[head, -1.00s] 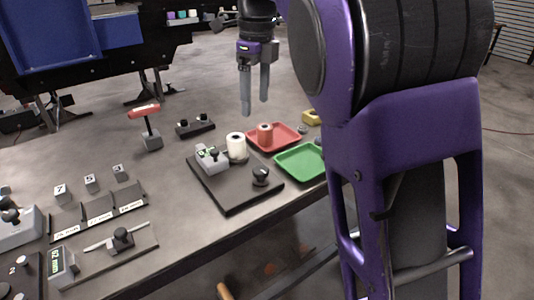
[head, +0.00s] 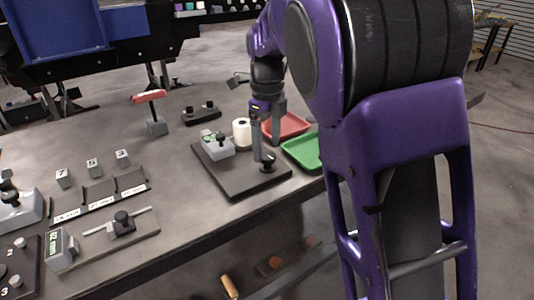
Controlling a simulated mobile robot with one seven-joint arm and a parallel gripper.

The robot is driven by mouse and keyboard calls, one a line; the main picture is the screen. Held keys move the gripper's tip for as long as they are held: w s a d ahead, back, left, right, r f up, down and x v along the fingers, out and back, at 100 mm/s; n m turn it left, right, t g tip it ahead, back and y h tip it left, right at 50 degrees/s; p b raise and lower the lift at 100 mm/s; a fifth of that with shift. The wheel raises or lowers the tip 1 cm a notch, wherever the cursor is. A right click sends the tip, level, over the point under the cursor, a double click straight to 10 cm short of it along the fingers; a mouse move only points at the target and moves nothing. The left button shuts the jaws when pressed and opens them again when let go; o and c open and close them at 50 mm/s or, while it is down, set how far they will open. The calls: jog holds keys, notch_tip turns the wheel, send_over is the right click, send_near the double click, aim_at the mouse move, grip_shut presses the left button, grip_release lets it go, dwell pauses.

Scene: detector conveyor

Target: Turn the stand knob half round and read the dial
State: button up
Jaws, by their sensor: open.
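A black knob (head: 268,166) stands on the front right of a dark board (head: 232,185), which looks like the stand. A grey box (head: 217,146) with a small greenish display and a black knob on top sits at the board's back left; its reading is too small to make out. A white cylinder (head: 242,133) stands behind, at the board's far edge. My gripper (head: 267,152) points down at the front right knob, fingers open and low. One finger is just left of the knob, partly over it; whether they touch is unclear.
A red tray (head: 294,127) and a green tray (head: 299,152) lie right of the board, partly behind my arm. A red-topped T-shaped post (head: 155,125) and a two-knob block (head: 201,114) stand behind. Numbered blocks (head: 93,168) and a slide gauge (head: 122,226) are left. The table's front edge is close.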

jog(key=shift+f, duration=0.95)
jog(key=shift+c, duration=0.2)
grip_shut()
